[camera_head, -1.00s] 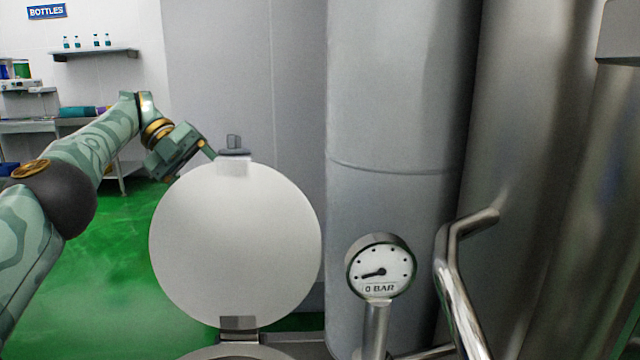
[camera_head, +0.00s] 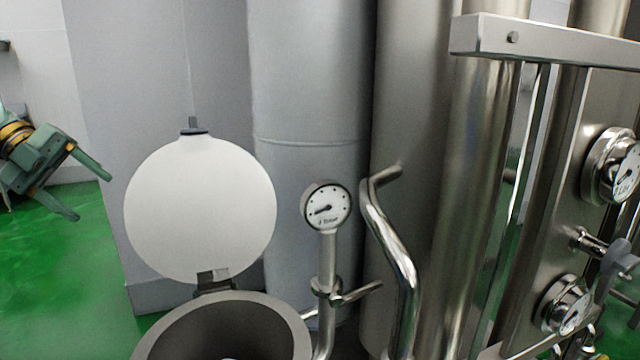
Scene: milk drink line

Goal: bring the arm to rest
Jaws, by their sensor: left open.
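My left gripper (camera_head: 92,190) is at the left edge of the head view, with its two fingers spread apart and nothing between them. It hangs in the air to the left of a round white lid (camera_head: 200,208), with a clear gap between them. The lid stands upright on its hinge, behind the open round mouth of a steel vessel (camera_head: 285,313). Most of my left arm is outside the picture. My right gripper does not show.
A pressure gauge (camera_head: 326,206) on a pipe and a bent steel pipe (camera_head: 377,215) stand right of the lid. A steel frame (camera_head: 545,42) with more gauges (camera_head: 612,166) fills the right side. Green floor (camera_head: 60,285) is free at lower left.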

